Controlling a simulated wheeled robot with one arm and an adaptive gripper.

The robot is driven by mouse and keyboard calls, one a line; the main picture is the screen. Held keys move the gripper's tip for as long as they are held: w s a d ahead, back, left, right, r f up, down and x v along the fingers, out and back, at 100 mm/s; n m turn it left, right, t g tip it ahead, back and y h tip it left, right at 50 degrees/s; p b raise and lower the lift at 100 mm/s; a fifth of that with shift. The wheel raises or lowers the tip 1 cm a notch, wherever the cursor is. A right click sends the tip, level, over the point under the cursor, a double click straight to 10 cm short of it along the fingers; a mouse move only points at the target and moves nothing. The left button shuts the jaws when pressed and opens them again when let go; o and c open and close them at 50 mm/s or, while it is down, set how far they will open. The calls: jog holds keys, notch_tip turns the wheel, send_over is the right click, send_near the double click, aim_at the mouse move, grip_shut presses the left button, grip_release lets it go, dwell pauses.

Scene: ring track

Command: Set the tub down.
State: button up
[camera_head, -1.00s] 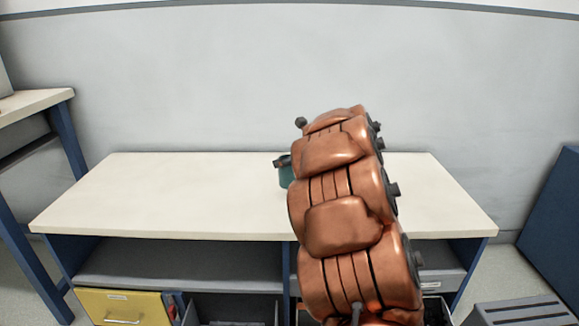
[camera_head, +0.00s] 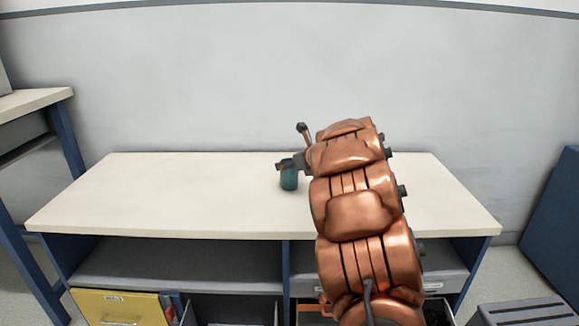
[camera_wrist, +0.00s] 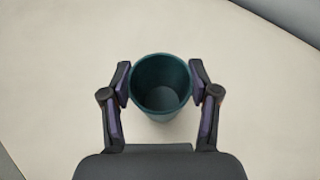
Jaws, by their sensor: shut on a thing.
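The tub (camera_head: 289,180) is a small dark teal, open-topped cup shape. In the head view it is upright at the middle of the white tabletop, left of my copper arm. I cannot tell whether its base touches the top. In the wrist view the tub (camera_wrist: 161,88) is seen from above and looks empty inside. My gripper (camera_wrist: 161,84) has a finger on each side of it, shut on its walls near the rim. In the head view my gripper (camera_head: 291,165) is at the tub's upper part, partly hidden by the arm.
The white worktop (camera_head: 150,195) is bare around the tub. Below it are grey shelves and a yellow drawer (camera_head: 120,308). A grey wall stands behind. Another table (camera_head: 35,103) is at the left, a blue panel (camera_head: 555,215) at the right, and a grey crate (camera_head: 520,313) at the lower right.

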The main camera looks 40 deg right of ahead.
jog(key=o, duration=0.7)
jog(key=shift+f, duration=0.1)
jog(key=o, duration=0.5)
jog(key=shift+r, duration=0.25)
jog(key=p+v, duration=0.3)
jog(key=v, duration=0.9)
jog(key=shift+f, duration=0.1)
